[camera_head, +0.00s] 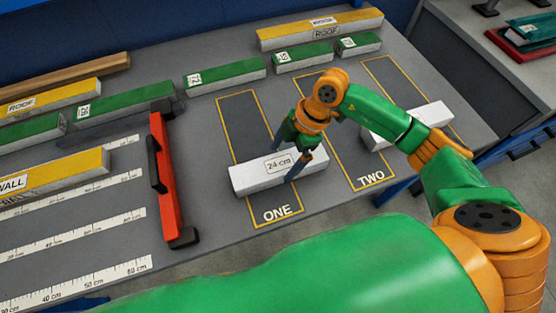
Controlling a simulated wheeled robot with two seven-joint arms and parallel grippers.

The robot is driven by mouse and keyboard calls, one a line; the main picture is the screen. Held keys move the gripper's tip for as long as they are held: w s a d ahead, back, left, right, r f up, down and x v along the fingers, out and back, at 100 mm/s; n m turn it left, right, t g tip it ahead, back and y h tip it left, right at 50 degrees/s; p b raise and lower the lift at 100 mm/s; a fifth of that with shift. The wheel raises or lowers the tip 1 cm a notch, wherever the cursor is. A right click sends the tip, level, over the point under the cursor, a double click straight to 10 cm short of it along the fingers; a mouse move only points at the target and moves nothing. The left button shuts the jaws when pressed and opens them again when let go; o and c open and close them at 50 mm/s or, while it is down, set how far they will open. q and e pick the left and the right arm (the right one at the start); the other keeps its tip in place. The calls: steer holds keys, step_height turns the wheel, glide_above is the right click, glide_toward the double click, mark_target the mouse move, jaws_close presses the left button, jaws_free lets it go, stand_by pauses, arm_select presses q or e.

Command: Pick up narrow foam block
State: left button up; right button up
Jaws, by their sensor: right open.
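A white block labelled "24 cm" (250,179) lies across the yellow-outlined area marked ONE. A second white block (437,115) lies across the area marked TWO, partly hidden behind my right arm. I cannot tell from the labels which one is the narrow foam block. My right gripper (288,156) is open and points down at the "24 cm" block. One finger shows in front of the block's label side and the other towards its far side. I cannot tell whether they touch it. My left gripper is not in view.
Green blocks (224,74) and yellow-topped ROOF and WALL blocks (320,28) lie at the back and left. Grey table (215,215) is bare between the red bar and area ONE.

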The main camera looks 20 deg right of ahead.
mark_target(280, 163)
steer(key=x, duration=0.3)
steer(key=shift+s, duration=0.1)
steer(key=shift+w+f, duration=0.25)
steer(key=shift+w, duration=0.05)
steer(key=shift+s+r, duration=0.1)
steer(key=shift+s, duration=0.05)
steer(key=c, duration=1.2)
